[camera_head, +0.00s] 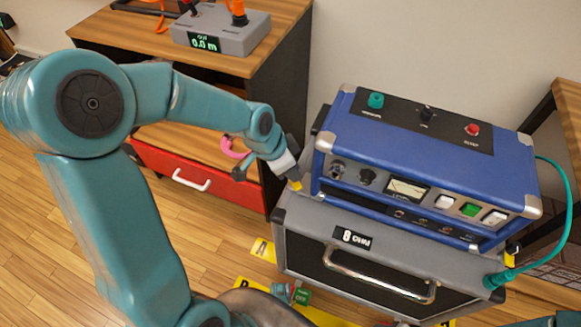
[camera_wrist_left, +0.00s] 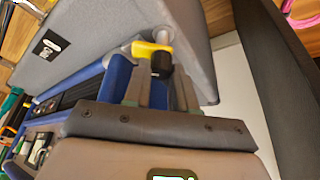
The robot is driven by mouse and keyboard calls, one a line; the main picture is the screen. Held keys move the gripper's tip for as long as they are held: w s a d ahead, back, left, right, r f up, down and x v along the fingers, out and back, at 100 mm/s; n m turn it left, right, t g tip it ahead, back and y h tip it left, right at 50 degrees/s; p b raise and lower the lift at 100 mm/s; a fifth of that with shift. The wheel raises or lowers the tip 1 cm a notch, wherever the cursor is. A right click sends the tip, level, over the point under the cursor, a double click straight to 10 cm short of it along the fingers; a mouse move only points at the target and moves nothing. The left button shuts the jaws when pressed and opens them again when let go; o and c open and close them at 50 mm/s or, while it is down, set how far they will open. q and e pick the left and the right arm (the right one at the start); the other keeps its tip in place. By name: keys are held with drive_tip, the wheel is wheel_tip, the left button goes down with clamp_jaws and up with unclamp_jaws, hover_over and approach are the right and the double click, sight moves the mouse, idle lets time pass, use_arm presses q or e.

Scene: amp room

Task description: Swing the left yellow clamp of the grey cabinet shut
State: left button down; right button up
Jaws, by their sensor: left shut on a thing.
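The grey cabinet (camera_head: 300,235) stands on the floor with a blue amplifier unit (camera_head: 420,150) on top. The left yellow clamp (camera_head: 297,186) is at the cabinet's upper left edge, beside the blue unit. My left gripper (camera_head: 290,172) reaches it from the left and is shut on it. In the left wrist view, the yellow clamp (camera_wrist_left: 146,49) with its dark end lies between the fingertips of my left gripper (camera_wrist_left: 160,82). The fingers partly hide the clamp. A right yellow clamp (camera_head: 512,247) shows at the cabinet's right side. My right gripper is not in view.
A wooden bench with a red drawer (camera_head: 200,178) stands behind left, carrying a grey meter box (camera_head: 222,30). A teal cable (camera_head: 545,235) hangs at the cabinet's right. Yellow floor markings (camera_head: 262,250) lie before the cabinet.

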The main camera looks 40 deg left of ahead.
use_arm(q)
drive_tip(key=shift+f+n+b, duration=0.15)
drive_tip(key=shift+n+b, duration=0.2)
drive_tip(key=shift+n, duration=0.15)
drive_tip(key=n+y+b, duration=0.1)
drive_tip(key=n+b, duration=0.3)
drive_tip(key=b, duration=0.1)
drive_tip(key=shift+d+f+t+y, duration=0.1)
drive_tip(key=shift+f+t+y, duration=0.05)
drive_tip(key=shift+t+y, duration=0.2)
drive_tip(key=shift+r+n+y+b, duration=0.25)
drive_tip(key=shift+n+y+b, duration=0.3)
drive_tip(key=shift+n+b, duration=0.7)
drive_tip(key=shift+s, duration=0.1)
drive_tip(key=c, duration=0.9)
unclamp_jaws()
drive_tip(key=shift+r, duration=0.1)
